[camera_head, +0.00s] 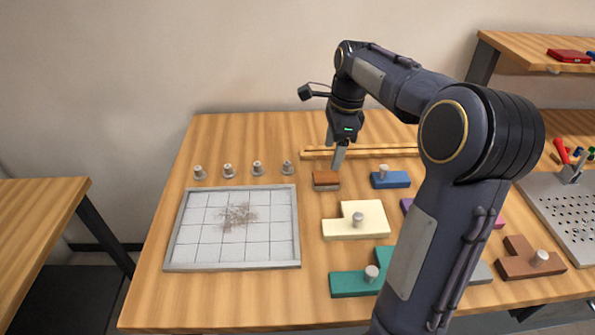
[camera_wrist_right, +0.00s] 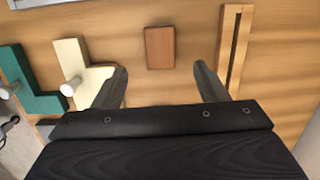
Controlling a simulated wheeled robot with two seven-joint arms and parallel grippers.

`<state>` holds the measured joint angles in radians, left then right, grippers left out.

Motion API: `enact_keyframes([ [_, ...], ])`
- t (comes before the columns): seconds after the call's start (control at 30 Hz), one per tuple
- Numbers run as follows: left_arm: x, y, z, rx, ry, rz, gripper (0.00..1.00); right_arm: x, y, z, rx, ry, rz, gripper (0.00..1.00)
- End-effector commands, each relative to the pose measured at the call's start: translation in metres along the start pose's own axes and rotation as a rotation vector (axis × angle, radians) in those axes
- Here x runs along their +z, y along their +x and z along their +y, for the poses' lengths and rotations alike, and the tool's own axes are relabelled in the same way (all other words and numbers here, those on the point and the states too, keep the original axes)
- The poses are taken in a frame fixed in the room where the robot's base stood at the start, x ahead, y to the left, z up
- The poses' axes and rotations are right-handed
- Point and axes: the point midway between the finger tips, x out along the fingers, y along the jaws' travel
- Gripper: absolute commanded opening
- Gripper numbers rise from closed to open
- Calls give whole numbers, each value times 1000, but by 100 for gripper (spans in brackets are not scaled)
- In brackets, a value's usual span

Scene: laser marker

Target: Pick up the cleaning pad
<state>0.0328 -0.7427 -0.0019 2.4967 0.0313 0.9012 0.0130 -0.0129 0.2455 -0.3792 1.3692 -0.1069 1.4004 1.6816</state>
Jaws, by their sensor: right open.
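The cleaning pad (camera_head: 326,181) is a small brown block with a greyish lower layer, lying on the wooden table just right of the white gridded board. In the right wrist view the pad (camera_wrist_right: 160,47) lies ahead of and between the two fingers, apart from both. My right gripper (camera_head: 340,153) is above the pad's far right side, pointing down. It also shows in the right wrist view (camera_wrist_right: 160,78), open and empty. My left gripper is not in view.
The gridded board (camera_head: 182,239) has a brown smudge. A cream block (camera_head: 338,229), a blue block (camera_head: 397,180) and a teal block (camera_head: 345,284), each with a knob, lie nearby. A slotted wooden rail (camera_head: 312,154) is behind the pad. Small metal knobs (camera_head: 257,168) stand behind the board.

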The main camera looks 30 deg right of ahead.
Motion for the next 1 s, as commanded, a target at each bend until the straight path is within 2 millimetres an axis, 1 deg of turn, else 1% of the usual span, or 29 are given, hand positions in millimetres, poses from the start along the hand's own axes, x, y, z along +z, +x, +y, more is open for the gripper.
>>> enact_keyframes([
  [0.03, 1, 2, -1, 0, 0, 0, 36, -1, 4, -4, 3, 26, 10, 66],
  [0.1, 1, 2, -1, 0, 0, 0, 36, -2, 8, -5, 5, 45, 15, 66],
  [0.37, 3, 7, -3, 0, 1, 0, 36, -3, 38, -2, 7, 45, 15, 66],
  [0.5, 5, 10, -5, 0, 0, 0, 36, -5, 60, 2, 7, 44, 14, 66],
  [0.6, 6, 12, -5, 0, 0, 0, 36, -5, 73, 3, 7, 43, 14, 66],
  [0.73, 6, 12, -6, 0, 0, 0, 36, -5, 79, 2, 3, 43, 13, 66],
  [0.93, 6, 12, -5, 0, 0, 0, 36, -5, 79, 2, 3, 42, 13, 66],
  [0.97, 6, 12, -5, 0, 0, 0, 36, -5, 79, 2, 3, 42, 13, 64],
  [1.0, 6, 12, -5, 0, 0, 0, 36, -5, 79, 2, 3, 42, 13, 59],
])
